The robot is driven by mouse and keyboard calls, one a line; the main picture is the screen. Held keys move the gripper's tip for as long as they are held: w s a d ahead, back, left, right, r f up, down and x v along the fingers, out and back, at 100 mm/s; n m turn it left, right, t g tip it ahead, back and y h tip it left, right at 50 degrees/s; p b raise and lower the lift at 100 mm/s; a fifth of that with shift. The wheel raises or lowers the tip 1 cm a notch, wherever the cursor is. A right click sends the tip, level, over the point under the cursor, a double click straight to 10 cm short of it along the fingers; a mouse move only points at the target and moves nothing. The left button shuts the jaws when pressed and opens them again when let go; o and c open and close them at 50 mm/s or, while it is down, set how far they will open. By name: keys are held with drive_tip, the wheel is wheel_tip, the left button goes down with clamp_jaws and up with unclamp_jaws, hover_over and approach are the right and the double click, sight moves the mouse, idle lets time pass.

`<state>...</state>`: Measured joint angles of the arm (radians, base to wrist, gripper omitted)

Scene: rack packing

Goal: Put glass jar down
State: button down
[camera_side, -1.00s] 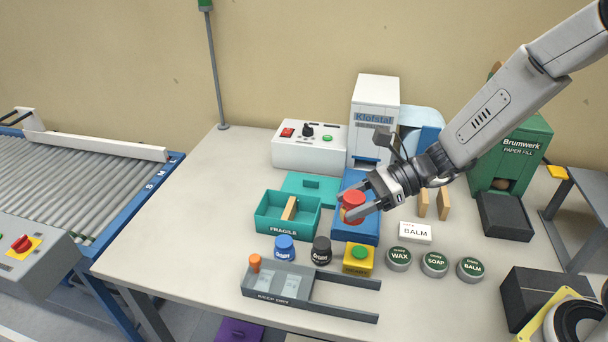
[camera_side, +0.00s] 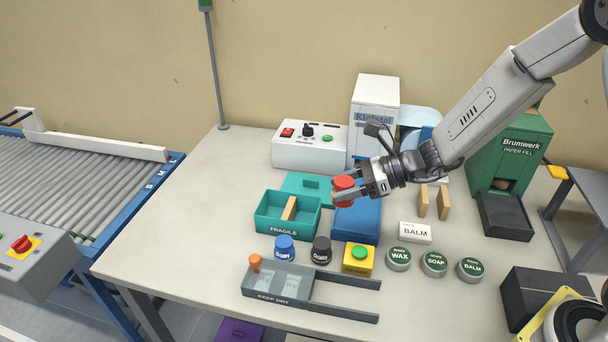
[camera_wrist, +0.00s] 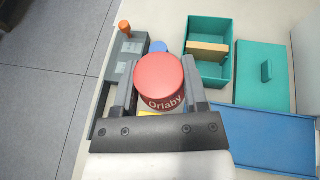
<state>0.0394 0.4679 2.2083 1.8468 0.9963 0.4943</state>
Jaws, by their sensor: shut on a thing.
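The glass jar (camera_side: 344,188) has a red lid, and the gripper holds it in the air. In the side view it is over the left part of the blue tray (camera_side: 352,222). My gripper (camera_side: 350,190) is shut on the jar, with a finger on each side. The teal FRAGILE box (camera_side: 266,226) with a tan divider (camera_side: 290,208) stands left of the tray. Most of the jar's body is hidden by its lid and the fingers in the wrist view.
A teal lid (camera_side: 300,184) lies behind the box. In front stand a blue-lidded jar (camera_side: 284,248), a black-lidded jar (camera_side: 321,250), a yellow block with a green button (camera_side: 358,259) and the grey KEEP DRY tray (camera_side: 300,301). Round tins (camera_side: 398,259) are at right. The table's left part is clear.

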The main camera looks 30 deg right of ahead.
drive_tip(key=w+a+f, duration=0.1)
drive_tip(key=w+f, duration=0.2)
drive_tip(key=w, duration=0.3)
hover_over(291, 212)
drive_tip(key=s+d, duration=0.2)
drive_tip(key=d, duration=0.1)
drive_tip(key=shift+a+f, duration=0.1)
drive_tip(key=shift+f, duration=2.25)
drive_tip(key=shift+w+f, duration=0.25)
drive_tip(key=shift+f, duration=1.6)
drive_tip(key=shift+f, duration=0.6)
